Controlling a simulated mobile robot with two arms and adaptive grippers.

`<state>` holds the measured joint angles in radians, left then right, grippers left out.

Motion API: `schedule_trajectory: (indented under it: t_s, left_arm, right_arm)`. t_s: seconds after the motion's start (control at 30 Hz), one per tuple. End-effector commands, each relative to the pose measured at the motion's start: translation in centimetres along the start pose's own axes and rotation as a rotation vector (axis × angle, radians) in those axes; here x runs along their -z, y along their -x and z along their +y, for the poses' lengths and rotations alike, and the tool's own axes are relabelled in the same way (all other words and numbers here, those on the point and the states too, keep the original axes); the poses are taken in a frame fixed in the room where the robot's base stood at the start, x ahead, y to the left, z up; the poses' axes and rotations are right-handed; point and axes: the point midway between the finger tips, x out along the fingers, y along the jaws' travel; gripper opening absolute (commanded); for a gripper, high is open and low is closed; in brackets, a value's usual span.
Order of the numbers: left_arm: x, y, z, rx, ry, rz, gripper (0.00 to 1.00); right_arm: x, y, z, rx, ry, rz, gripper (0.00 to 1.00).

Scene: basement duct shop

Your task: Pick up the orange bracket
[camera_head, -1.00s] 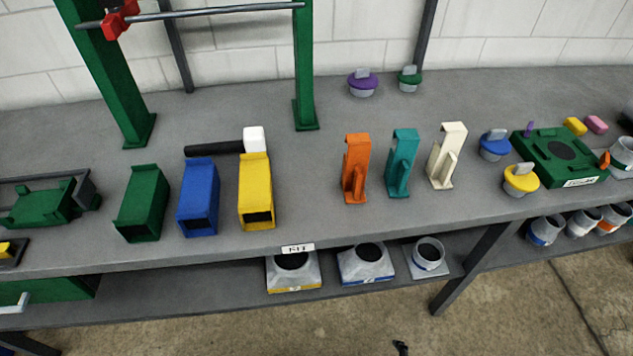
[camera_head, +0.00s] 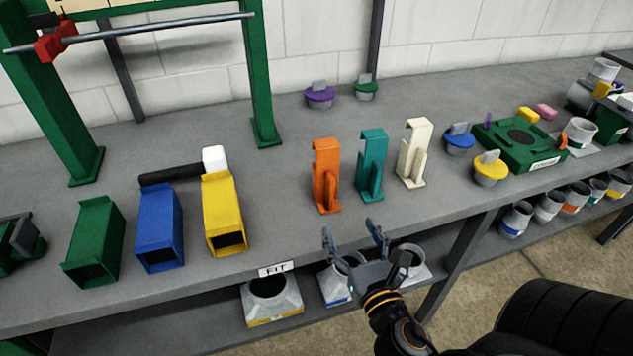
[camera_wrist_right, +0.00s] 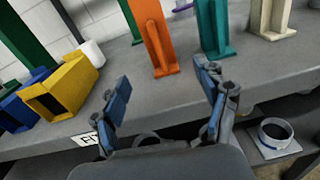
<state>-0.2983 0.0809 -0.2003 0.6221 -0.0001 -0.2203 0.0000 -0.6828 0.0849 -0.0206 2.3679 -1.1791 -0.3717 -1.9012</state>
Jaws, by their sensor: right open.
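The orange bracket (camera_head: 326,178) stands upright on the grey bench near its front edge, left of a teal bracket (camera_head: 371,167) and a cream bracket (camera_head: 413,155). My right gripper (camera_head: 352,232) is open and empty, in front of the bench edge and below and slightly right of the orange bracket. In the right wrist view the orange bracket (camera_wrist_right: 153,38) stands beyond the gap between the open fingers (camera_wrist_right: 165,90), apart from them; its top is cut off. My left gripper is not in view.
Green (camera_head: 95,240), blue (camera_head: 160,228) and yellow (camera_head: 222,213) ducts stand to the left, with a white-headed mallet (camera_head: 214,159) behind. Purple (camera_head: 319,96) and green caps are at the back. A lower shelf holds fittings (camera_head: 270,298). Bench around the orange bracket is clear on its left.

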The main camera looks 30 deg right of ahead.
Motion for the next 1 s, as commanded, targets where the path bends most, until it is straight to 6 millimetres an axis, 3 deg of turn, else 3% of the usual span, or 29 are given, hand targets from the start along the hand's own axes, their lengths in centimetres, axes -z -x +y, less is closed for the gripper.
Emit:
schedule_trajectory:
  t_s: [0.13,0.27,0.5,0.77,1.0]
  left_arm:
    - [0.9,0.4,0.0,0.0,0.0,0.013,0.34]
    - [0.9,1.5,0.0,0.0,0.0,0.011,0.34]
    - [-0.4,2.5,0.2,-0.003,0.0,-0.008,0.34]
    - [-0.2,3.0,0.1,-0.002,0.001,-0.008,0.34]
    - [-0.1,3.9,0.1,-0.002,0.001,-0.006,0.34]
  right_arm:
    - [-1.1,-0.8,-0.1,0.003,0.03,-0.021,0.74]
    - [-1.5,-3.2,-0.1,0.003,0.03,-0.023,0.74]
    - [-1.2,-7.3,-0.1,0.004,0.028,-0.019,0.74]
    - [-1.2,-9.3,0.0,0.004,0.025,-0.018,0.74]
    - [-1.5,-12.8,0.3,0.004,0.025,-0.018,0.74]
